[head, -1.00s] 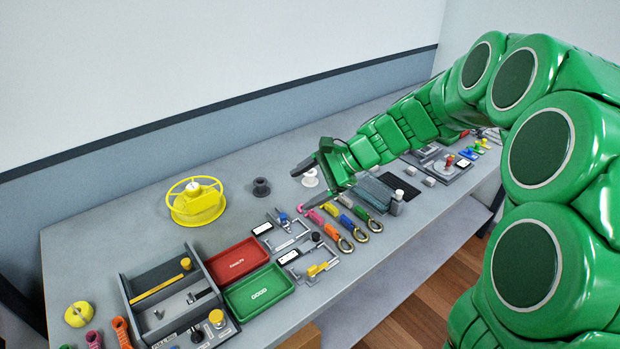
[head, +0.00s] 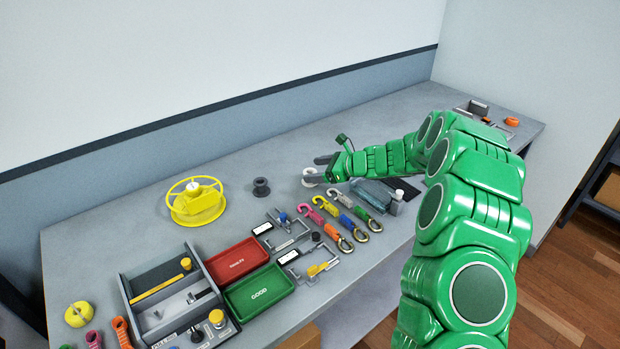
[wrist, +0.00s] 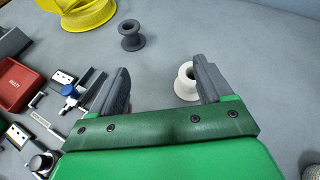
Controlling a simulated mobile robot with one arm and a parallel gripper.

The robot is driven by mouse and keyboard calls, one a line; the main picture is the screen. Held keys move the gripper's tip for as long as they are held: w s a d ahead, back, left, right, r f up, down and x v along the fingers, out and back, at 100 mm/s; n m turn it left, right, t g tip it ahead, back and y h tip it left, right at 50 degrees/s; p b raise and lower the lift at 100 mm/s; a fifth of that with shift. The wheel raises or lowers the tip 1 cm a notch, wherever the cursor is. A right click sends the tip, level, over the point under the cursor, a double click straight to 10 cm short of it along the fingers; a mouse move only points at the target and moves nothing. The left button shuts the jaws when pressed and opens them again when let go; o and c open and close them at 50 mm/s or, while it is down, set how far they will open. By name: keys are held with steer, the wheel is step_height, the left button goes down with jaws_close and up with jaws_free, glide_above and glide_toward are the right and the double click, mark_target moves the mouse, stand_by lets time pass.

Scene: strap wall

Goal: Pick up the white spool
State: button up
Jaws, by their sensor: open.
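The white spool (head: 308,182) stands on the grey bench, partly hidden by my gripper in the head view. In the wrist view the white spool (wrist: 186,84) is close to the inner side of the right finger, which overlaps its right part. My gripper (head: 314,169) is open and empty, with its fingers reaching left around or above the spool. In the wrist view my gripper (wrist: 160,72) has its fingers wide apart. I cannot tell whether a finger touches the spool or how high the fingers are.
A dark spool (head: 261,187) stands to the left, beyond the fingertips. A yellow reel (head: 197,204) is further left. Coloured straps with rings (head: 340,228) lie in front, beside small clamps. Red (head: 238,260) and green (head: 260,291) trays sit front left. The bench behind the spools is clear.

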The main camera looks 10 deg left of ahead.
mark_target(307, 170)
steer(key=w+f, duration=0.1)
steer(key=w+d+f+m+t, duration=0.1)
steer(key=f, duration=0.1)
steer(key=w+f+m, duration=0.1)
steer(key=w, duration=0.1)
steer(key=shift+d+f, duration=0.2)
steer(key=shift+d, duration=0.2)
steer(key=shift+m, duration=0.3)
steer(key=shift+x, duration=3.75)
steer(key=shift+w+d+t, duration=0.1)
steer(key=shift+w+t, duration=0.05)
steer(key=shift+t, duration=0.15)
steer(key=c, duration=1)
steer(key=shift+r, duration=0.6)
step_height(307, 170, up, 2)
steer(key=shift+r, duration=0.2)
steer(key=shift+s+d+r, duration=0.7)
steer(key=shift+s+r, duration=0.85)
steer(key=shift+s, duration=0.65)
steer(key=shift+s+d+r, duration=0.7)
steer(key=shift+s+r, duration=0.9)
steer(key=shift+s, duration=0.6)
steer(key=shift+s+d+r, duration=0.7)
steer(key=shift+s+r, duration=0.85)
steer(key=shift+s, duration=0.7)
